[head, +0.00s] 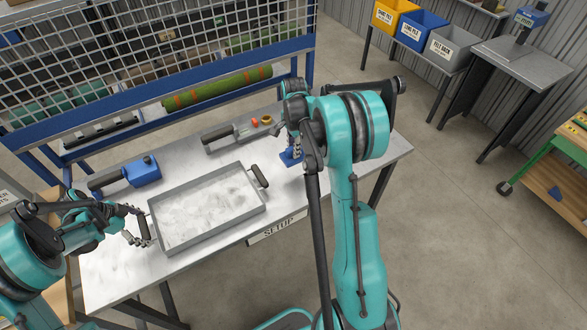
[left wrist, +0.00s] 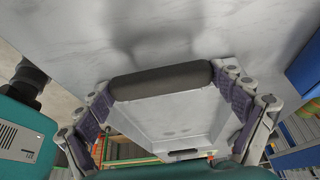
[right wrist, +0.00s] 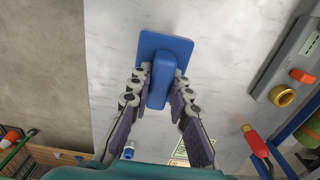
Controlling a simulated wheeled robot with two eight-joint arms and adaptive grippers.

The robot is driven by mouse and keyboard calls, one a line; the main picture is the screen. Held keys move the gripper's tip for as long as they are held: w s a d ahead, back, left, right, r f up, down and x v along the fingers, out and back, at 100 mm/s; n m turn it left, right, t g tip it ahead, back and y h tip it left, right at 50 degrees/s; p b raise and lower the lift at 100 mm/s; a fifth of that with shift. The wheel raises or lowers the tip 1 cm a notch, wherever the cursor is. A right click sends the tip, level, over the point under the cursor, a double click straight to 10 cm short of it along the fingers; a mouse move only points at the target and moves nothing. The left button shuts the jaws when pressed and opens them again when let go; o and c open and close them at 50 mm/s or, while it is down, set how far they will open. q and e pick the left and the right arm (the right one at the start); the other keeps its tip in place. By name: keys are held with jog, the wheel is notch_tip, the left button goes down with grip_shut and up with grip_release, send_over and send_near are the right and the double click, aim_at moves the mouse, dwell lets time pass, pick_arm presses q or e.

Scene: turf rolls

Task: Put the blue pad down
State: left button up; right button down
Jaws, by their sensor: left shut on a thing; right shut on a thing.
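The blue pad (head: 289,158) is at the right part of the grey table (head: 330,160), right of the metal tray (head: 205,232). My right gripper (head: 297,146) is shut on the pad's raised grip. In the right wrist view the pad (right wrist: 178,48) shows flat plate outward, with its blue grip between my right fingers (right wrist: 158,88). I cannot tell whether the plate touches the table. My left gripper (head: 138,228) is shut on the tray's dark left handle, which also shows in the left wrist view (left wrist: 160,80). The tray holds pale powder or dust.
A blue tool (head: 142,171) with a dark handle lies behind the tray. A grey tool (head: 238,133) with orange and brass knobs lies at the table's back. A mesh rack with a green roll (head: 215,88) stands behind. The right end of the table is clear.

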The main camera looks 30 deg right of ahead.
notch_tip(320, 180, down, 8)
jog(key=shift+f, duration=0.1)
jog(key=shift+f, duration=0.1)
dwell(0.3)
jog(key=c, duration=1.4)
grip_release()
